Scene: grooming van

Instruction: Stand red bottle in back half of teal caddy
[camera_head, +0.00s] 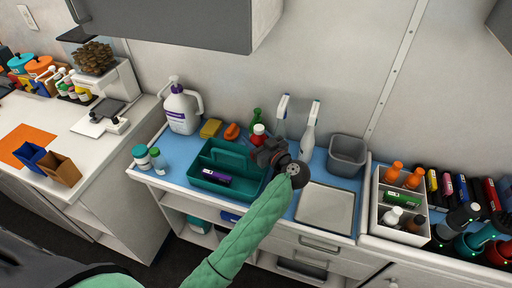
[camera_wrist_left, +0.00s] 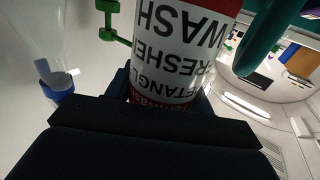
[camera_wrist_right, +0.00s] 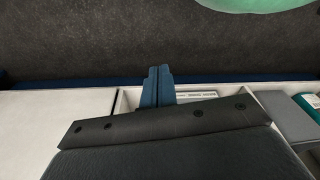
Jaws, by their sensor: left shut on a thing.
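I cannot tell whether the bottle is inside the rim. A teal part of the caddy (camera_wrist_left: 262,38) shows close beside the bottle. My right gripper (camera_wrist_right: 157,86) is shut and empty, away from these things.
A purple bottle (camera_head: 217,177) lies in the caddy's front half. A green bottle (camera_head: 255,117) and white spray bottles (camera_head: 309,135) stand behind the gripper. A grey bin (camera_head: 347,155) and flat tray (camera_head: 325,207) are to the right. A white jug (camera_head: 182,109) stands back left.

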